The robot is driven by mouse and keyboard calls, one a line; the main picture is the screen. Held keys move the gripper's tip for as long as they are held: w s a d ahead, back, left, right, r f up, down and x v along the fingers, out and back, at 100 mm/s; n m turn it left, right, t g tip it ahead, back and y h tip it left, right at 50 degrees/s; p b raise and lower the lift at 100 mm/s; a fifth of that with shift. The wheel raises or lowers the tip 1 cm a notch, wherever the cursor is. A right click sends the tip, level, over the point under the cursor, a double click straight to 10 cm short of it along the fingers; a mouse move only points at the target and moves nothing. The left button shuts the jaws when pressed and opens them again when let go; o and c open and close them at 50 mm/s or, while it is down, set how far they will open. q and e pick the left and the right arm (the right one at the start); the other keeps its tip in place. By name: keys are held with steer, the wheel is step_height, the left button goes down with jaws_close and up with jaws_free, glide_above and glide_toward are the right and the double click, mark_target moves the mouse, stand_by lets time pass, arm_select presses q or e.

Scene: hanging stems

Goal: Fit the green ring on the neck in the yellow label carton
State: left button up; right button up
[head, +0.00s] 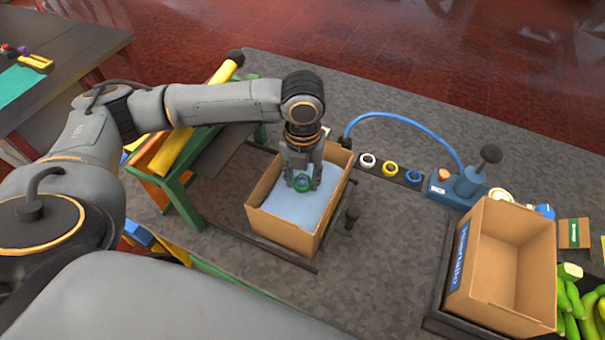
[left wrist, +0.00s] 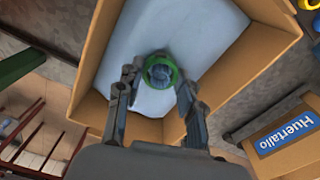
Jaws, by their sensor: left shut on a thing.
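The green ring (head: 302,183) is between the fingertips of my left gripper (head: 302,180), inside an open carton (head: 282,229) with a pale blue liner (head: 270,197). In the left wrist view the green ring (left wrist: 160,73) sits between the fingers of my left gripper (left wrist: 158,88), which is shut on it. Bunched blue material, apparently the liner's neck (left wrist: 161,74), shows through the ring. I cannot tell how far down the neck the ring sits. No yellow label shows on this carton in either view. My right gripper is not in view.
White (head: 367,160), yellow (head: 390,170) and blue (head: 413,177) rings lie on a dark strip right of the carton. A blue pump (head: 462,187) with a hose stands behind an empty carton with a blue label (head: 459,257). Green bananas (head: 572,305) lie far right.

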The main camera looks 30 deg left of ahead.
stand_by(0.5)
arm_select(q)
steer(key=shift+f, duration=0.65)
stand_by(0.6)
steer(key=o, duration=1.3)
steer(key=shift+c, duration=0.2)
steer(key=shift+r, duration=0.2)
steer(key=shift+r+p, duration=1.35)
steer(key=shift+p, duration=0.25)
